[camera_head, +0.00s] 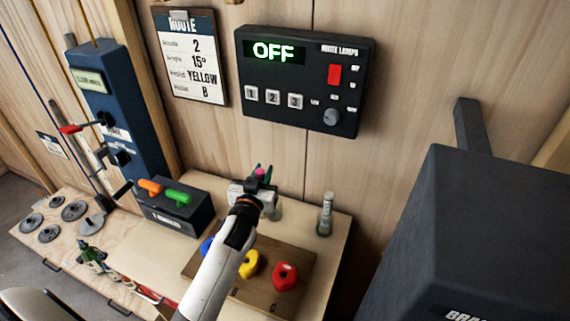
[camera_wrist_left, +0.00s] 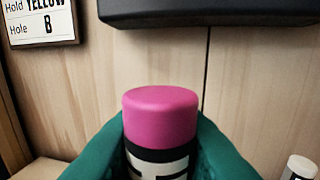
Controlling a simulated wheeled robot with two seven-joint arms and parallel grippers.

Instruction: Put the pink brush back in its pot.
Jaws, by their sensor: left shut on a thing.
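My left gripper (camera_head: 262,173) is shut on the pink brush and holds it upright above the back of the wooden bench. Only the brush's pink end (camera_head: 260,172) shows in the head view. In the left wrist view the rounded pink end (camera_wrist_left: 160,115) sits above a black and white band, between teal fingers; the lower part is hidden. A small clear pot (camera_head: 276,211) stands on the bench just behind and below the gripper, partly hidden. Whether the brush touches it cannot be told. My right gripper is not in view.
A clear bottle with a pale top (camera_head: 325,213) stands to the right. Yellow (camera_head: 249,264) and red (camera_head: 285,277) holds lie in a wooden tray. A black box with orange and green handles (camera_head: 173,207) stands left. A dark lamp panel (camera_head: 303,80) hangs behind.

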